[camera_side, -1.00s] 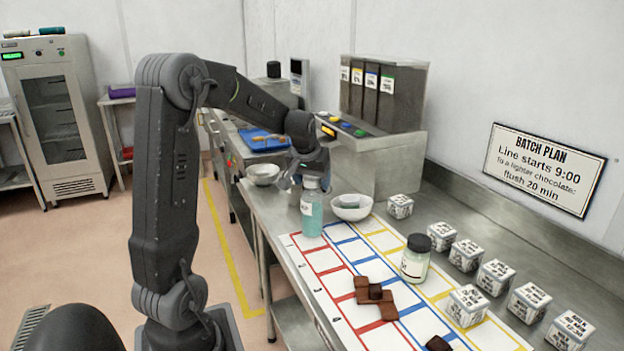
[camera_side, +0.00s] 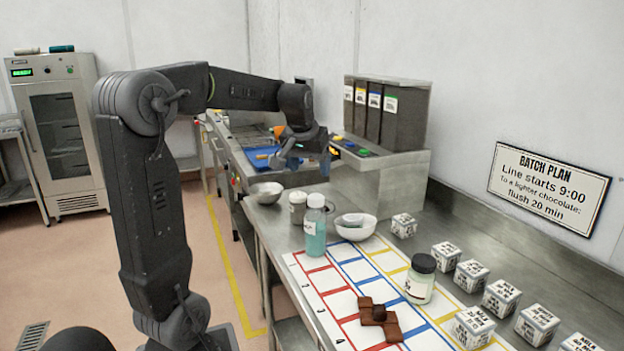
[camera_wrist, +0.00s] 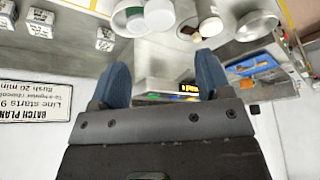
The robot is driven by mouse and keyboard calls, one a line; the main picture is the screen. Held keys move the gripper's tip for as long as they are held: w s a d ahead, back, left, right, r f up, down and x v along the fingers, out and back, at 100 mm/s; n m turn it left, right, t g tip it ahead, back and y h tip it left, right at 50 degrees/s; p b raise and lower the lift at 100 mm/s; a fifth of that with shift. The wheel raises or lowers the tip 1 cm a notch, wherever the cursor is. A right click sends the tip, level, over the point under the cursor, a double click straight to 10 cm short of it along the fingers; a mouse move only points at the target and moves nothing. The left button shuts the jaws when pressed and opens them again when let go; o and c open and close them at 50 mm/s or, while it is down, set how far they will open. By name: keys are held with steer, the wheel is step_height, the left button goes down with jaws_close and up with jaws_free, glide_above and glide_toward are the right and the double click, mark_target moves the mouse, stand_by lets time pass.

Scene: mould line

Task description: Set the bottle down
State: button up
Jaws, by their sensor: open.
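The bottle (camera_side: 315,232) is clear with teal liquid, a white label and a pale cap. In the side view it stands upright at the far end of the gridded mat (camera_side: 300,262), in the red-lined column. My gripper (camera_side: 303,163) is open and empty, above and beyond the bottle, clear of its cap. In the wrist view my gripper's two blue fingers (camera_wrist: 162,65) are spread with nothing between them. Several pale round tops show at that view's upper edge; I cannot tell which one is the bottle.
Close behind the bottle are a small lidded canister (camera_side: 298,207) and a white bowl (camera_side: 355,228). A metal bowl (camera_side: 266,192) sits at the bench's left edge. A jar (camera_side: 421,280), chocolate pieces (camera_side: 378,318) and several labelled cubes (camera_side: 445,256) lie nearer. A dispenser (camera_side: 388,125) stands behind.

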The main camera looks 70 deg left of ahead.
steer(key=s+d+m+t+h, duration=0.1)
steer(key=s+d+m, duration=0.1)
steer(key=d, duration=0.7)
steer(key=s+d+m+t, duration=0.1)
steer(key=s+d+m, duration=0.15)
steer(key=d, duration=0.55)
steer(key=s+d+f+m+h, duration=0.2)
steer(key=s+d+f+m, duration=0.2)
steer(key=s+d, duration=0.4)
steer(key=d+f, duration=0.1)
steer(key=d, duration=0.2)
steer(key=shift+f, duration=0.2)
steer(key=shift+m, duration=0.25)
